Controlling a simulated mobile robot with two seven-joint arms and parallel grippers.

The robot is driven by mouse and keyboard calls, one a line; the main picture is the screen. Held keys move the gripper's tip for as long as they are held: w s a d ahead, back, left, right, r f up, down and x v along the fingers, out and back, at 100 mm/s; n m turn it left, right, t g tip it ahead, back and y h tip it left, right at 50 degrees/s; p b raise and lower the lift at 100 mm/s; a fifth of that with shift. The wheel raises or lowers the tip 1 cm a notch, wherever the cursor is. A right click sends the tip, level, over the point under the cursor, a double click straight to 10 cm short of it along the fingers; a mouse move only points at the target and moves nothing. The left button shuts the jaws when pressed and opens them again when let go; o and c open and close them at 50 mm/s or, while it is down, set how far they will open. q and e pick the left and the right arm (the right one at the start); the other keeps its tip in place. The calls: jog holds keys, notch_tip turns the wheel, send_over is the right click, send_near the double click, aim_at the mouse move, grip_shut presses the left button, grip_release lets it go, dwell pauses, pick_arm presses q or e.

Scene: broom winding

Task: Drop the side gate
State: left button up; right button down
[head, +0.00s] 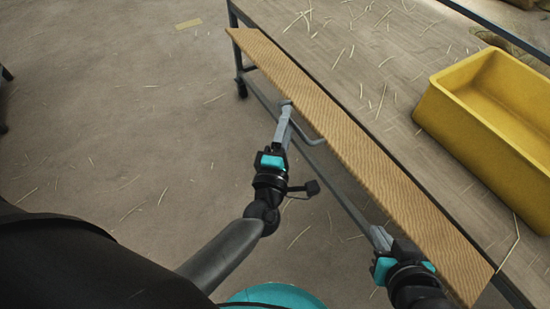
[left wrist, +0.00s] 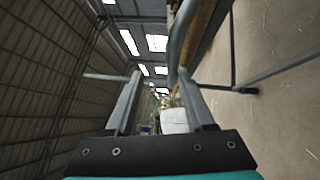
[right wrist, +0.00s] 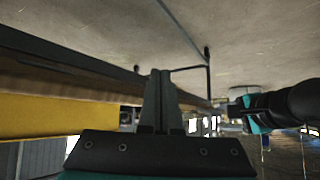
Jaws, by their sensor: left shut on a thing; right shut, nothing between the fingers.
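The side gate is a long ribbed wooden board (head: 350,150) along the near edge of a table. It runs diagonally from upper left to lower right. A grey bent metal handle (head: 308,138) sticks out from its near side. My right gripper (head: 378,236) is shut and empty, beside the board's lower right part. In the right wrist view its fingers (right wrist: 160,75) are together, with nothing between them.
A yellow bin (head: 470,130) stands on the straw-strewn table top (head: 370,50), behind the board. The table has a dark metal frame and legs (head: 241,86). The concrete floor at the left is open, with scattered straw.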

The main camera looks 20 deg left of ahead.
pick_arm(q)
jog(key=s+d+f+p, duration=0.1)
jog(key=s+p, duration=0.1)
jog(key=s, duration=0.9)
jog(key=shift+d+f, duration=0.15)
pick_arm(e)
jog(key=s+d+r+g+h, duration=0.1)
jog(key=s+d+g+h, duration=0.1)
jog(key=s+d+g, duration=0.2)
jog(key=shift+s+d+m, duration=0.3)
jog(key=shift+d, duration=0.2)
